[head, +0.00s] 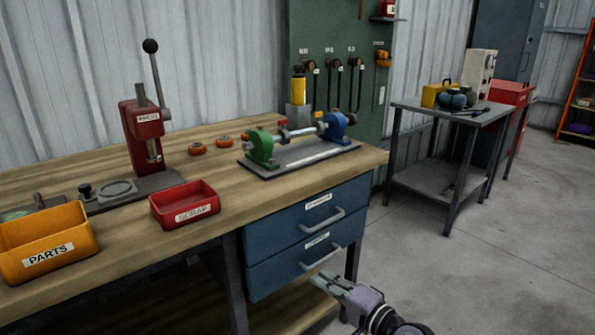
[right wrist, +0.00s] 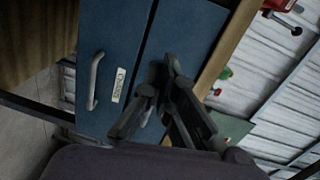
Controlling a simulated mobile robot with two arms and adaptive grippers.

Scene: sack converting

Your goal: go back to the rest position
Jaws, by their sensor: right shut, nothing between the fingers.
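My right gripper (head: 338,283) is low in the head view, in front of the blue drawers (head: 306,232) under the workbench. It is shut and empty. In the right wrist view its dark fingers (right wrist: 163,95) show in front of the blue drawer fronts, which appear turned on their side. I cannot tell how far the fingertips are from the drawers. Both drawers look closed. My left gripper is not in view.
The wooden workbench (head: 225,207) carries an orange parts bin (head: 48,252), a red bin (head: 184,204), a red press (head: 143,135) and a green-and-blue fixture (head: 300,150). A grey side table (head: 452,112) stands at the right. The concrete floor (head: 480,270) in front is clear.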

